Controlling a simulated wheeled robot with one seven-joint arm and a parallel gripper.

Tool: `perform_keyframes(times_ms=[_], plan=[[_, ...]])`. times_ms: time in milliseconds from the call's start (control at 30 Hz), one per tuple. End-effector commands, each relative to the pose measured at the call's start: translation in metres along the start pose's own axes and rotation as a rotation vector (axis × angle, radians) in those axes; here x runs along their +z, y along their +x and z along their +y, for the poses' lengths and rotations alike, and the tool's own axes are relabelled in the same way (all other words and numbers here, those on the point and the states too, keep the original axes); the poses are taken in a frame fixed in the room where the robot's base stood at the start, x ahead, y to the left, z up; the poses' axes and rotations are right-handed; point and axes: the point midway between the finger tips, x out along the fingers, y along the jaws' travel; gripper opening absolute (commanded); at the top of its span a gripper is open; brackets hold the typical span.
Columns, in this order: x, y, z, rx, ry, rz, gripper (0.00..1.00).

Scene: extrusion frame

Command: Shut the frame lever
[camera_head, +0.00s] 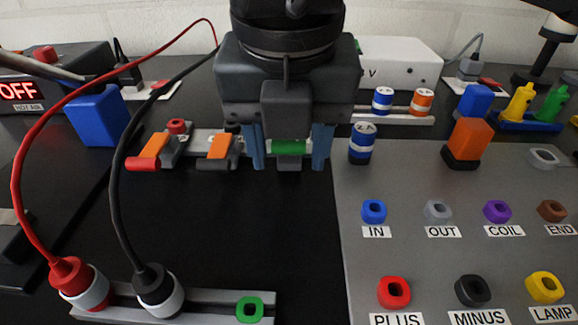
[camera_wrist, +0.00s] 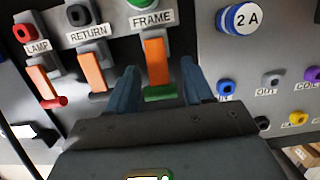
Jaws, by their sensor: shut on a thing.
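The frame lever (camera_wrist: 156,62) is an orange arm with a green crossbar at its end, below the FRAME label (camera_wrist: 153,20) in the wrist view. In the head view only its green crossbar (camera_head: 289,147) shows; its orange arm is hidden behind my gripper. My gripper (camera_head: 287,160) has its two blue fingers on either side of the green crossbar, shut on its ends. In the wrist view the fingers of my gripper (camera_wrist: 160,95) also flank the crossbar.
Left of it are the return lever (camera_head: 217,147) and the red-tipped lamp lever (camera_head: 147,161). A blue-and-white 2 A cylinder (camera_head: 361,145) stands close on the right, by the grey socket panel (camera_head: 410,260). Red (camera_head: 25,150) and black (camera_head: 117,190) cables arch on the left.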

Motion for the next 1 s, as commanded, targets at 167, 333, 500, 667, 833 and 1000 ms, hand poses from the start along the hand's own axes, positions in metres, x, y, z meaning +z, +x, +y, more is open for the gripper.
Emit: perform_keyframes(times_ms=[167, 333, 500, 667, 833, 1000], plan=[[-0.004, 0.0135, 0.0001, 0.0, 0.0, -0.115, 0.21], [-0.0056, 0.0168, 0.0002, 0.0, 0.0, -0.213, 0.21], [-0.0069, 0.019, 0.0001, -0.001, 0.001, -0.298, 0.21], [-0.0071, 0.02, 0.0002, 0.0, 0.002, -0.362, 0.2], [-0.0069, 0.0194, 0.0002, 0.001, 0.003, -0.411, 0.2], [-0.0066, 0.0183, 0.0001, 0.001, 0.004, -0.439, 0.2]])
